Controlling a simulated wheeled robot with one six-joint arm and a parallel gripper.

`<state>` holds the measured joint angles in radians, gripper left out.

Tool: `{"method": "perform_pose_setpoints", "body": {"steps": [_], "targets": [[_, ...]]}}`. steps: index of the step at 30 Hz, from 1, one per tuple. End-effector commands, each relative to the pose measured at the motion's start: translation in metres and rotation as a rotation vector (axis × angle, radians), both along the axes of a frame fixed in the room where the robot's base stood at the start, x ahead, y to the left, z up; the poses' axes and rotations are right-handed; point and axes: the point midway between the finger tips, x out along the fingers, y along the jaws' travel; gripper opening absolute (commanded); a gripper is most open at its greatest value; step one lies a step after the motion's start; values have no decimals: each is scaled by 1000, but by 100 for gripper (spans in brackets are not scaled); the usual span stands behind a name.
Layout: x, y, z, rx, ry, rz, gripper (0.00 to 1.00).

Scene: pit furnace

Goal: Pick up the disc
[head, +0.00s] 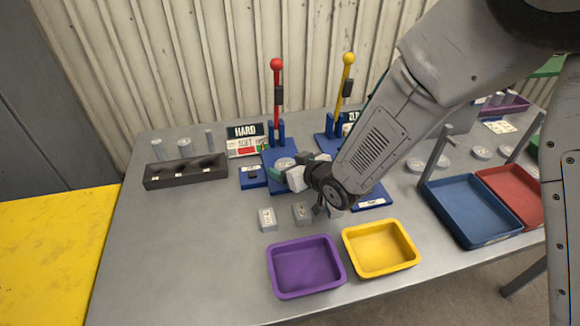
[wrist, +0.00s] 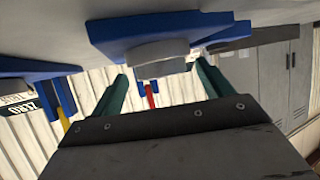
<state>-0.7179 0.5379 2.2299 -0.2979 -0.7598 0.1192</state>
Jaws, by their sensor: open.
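A grey disc (head: 285,163) lies on the blue base (head: 270,153) of the red-lever press, beside the HARD sign. In the wrist view, which is upside down, the disc (wrist: 158,58) sits against the blue base (wrist: 120,32). My gripper (head: 293,172) is at the front of this base, close to the disc, and partly covers it in the head view. In the wrist view its two teal fingers (wrist: 161,72) are apart, one on each side of the disc in the picture. I cannot tell whether either finger touches it.
A second press with a yellow lever (head: 346,75) stands to the right, partly behind my arm. A dark block (head: 186,182) is at left. Small grey blocks (head: 267,219), a purple tray (head: 275,281) and a yellow tray (head: 384,270) are in front. Blue (head: 452,207) and red trays are right.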

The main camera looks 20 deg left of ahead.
Motion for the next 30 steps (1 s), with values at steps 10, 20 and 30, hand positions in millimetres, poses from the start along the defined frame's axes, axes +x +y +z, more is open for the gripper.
{"method": "perform_pose_setpoints", "body": {"steps": [10, 20, 30], "targets": [[0, -1, 0, 0, 0, -1, 26], [1, -1, 2, 2, -1, -2, 14], [1, -1, 26, 2, -3, 0, 14]]}}
